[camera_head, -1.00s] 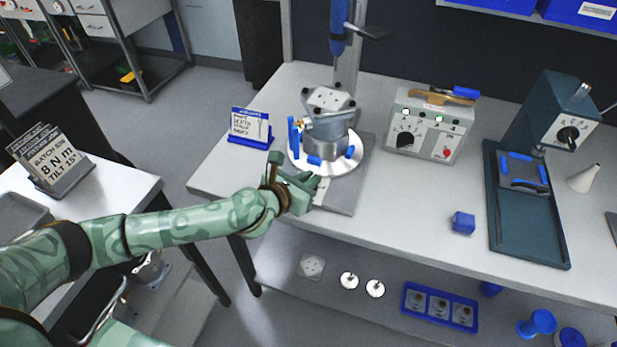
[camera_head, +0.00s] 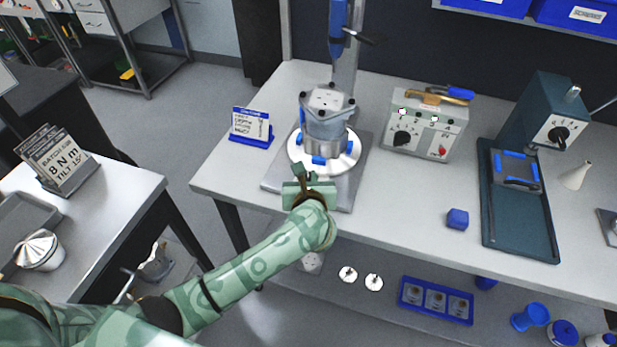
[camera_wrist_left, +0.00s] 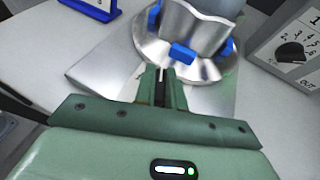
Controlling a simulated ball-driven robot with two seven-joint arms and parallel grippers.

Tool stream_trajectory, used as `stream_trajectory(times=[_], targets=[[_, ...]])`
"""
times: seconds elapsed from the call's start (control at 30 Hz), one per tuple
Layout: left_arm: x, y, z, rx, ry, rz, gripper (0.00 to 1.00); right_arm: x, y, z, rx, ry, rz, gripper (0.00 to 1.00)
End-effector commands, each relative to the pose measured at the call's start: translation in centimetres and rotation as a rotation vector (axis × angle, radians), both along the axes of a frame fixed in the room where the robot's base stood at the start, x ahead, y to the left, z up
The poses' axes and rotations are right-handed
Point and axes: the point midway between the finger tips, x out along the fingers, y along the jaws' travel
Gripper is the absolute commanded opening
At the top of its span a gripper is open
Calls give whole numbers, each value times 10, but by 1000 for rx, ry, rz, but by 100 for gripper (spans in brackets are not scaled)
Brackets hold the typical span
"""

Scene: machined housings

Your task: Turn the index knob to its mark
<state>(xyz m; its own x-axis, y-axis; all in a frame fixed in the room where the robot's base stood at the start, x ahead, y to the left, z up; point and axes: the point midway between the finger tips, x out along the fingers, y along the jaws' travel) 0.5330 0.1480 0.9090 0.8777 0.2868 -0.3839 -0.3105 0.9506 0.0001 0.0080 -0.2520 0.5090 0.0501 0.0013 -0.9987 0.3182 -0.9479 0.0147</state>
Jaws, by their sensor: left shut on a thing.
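The metal housing (camera_head: 326,118) sits upright on a round silver plate with blue tabs (camera_head: 340,165), on a grey base plate (camera_head: 277,178) on the bench. My left gripper (camera_head: 307,174) is at the front edge of the round plate, in front of the housing. In the left wrist view, its fingers (camera_wrist_left: 162,78) are close together and reach to the plate's near side. They are shut on a small part that they almost wholly hide, apparently the index knob. I cannot make out the knob's pointer or its mark. My right gripper is not in view.
A blue sign stand (camera_head: 251,130) stands left of the fixture. A blue tool hangs above the housing (camera_head: 337,28).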

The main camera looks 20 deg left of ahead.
Motion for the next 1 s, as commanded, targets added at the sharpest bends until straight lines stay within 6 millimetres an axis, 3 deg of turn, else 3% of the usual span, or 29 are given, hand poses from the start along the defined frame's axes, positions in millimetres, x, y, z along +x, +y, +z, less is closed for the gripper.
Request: stream_trajectory(times=[0.6,0.63,0.7,1.0], targets=[[0,1,0,4,-1,44,0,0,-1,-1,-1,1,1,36],[0,1,0,4,-1,44,20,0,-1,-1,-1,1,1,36],[0,1,0,3,-1,45,34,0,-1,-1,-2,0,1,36],[-2,-1,1,1,-1,43,34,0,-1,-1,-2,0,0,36]])
